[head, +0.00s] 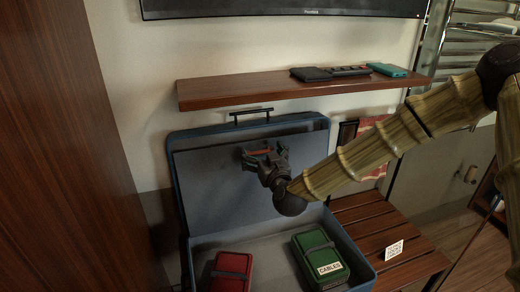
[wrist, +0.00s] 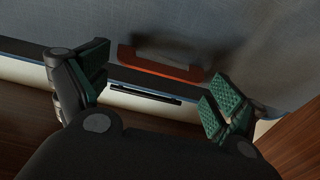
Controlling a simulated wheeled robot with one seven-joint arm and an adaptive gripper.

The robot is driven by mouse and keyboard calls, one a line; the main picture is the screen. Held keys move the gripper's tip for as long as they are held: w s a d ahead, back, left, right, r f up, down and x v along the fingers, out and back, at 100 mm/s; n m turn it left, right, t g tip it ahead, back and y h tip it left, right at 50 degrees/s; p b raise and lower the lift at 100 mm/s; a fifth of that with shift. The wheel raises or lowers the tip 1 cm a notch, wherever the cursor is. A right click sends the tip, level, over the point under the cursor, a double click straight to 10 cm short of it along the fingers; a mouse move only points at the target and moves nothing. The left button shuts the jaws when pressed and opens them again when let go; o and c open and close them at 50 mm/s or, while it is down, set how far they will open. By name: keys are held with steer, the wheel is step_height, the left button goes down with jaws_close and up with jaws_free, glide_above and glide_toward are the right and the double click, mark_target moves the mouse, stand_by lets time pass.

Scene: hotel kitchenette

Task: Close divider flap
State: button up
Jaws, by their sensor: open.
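A blue suitcase (head: 330,128) stands open, its lid raised at the back. The grey divider flap (head: 215,190) stands up, leaning back inside the lid; its grey cloth-like face fills the top of the wrist view (wrist: 260,30). An orange-red pull tab (wrist: 160,66) sits near the flap's edge. My gripper (head: 264,153) is in front of the flap's upper part, open. In the wrist view its green-padded fingers (wrist: 160,70) are on either side of the tab, apart from each other. In the head view the gripper partly hides the tab. Whether they touch cannot be told.
A red case (head: 231,272) and a green case labelled CABLES (head: 319,258) lie in the suitcase base. A wooden shelf (head: 240,92) with dark and teal items hangs just above the lid's black handle (head: 253,113). A slatted bench (head: 385,225) is right; a wooden panel (head: 60,150) is left.

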steer(key=shift+x, duration=0.95)
steer(key=c, duration=1.5)
steer(key=shift+f, duration=0.1)
